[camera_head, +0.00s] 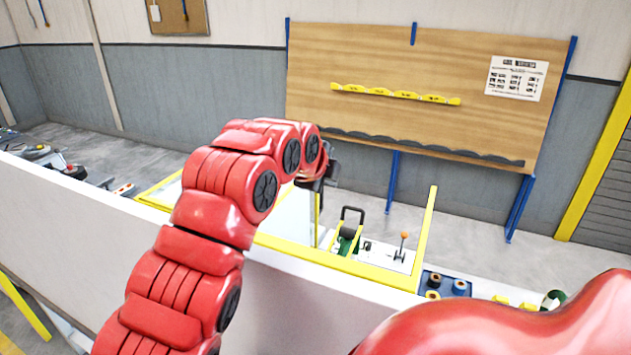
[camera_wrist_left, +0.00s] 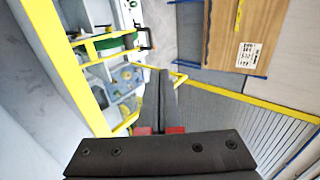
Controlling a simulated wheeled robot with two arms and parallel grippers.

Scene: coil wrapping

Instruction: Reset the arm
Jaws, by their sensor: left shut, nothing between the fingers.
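My red left arm (camera_head: 205,225) reaches up from the bottom left of the head view over the white wall. Its dark left gripper (camera_head: 322,168) is at the far end, raised above the yellow-framed machine, partly hidden behind the arm's last link. In the left wrist view the gripper's (camera_wrist_left: 162,75) two dark fingers lie together, shut and empty. Part of my red right arm (camera_head: 530,320) fills the bottom right of the head view. Its gripper is out of view.
The yellow-framed machine (camera_head: 350,266) holds a green part and a lever (camera_head: 402,243). A blue tray (camera_head: 446,283) with several round parts sits to its right. A white wall (camera_head: 70,205) runs across the front. A wooden board (camera_head: 430,70) on blue posts stands behind.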

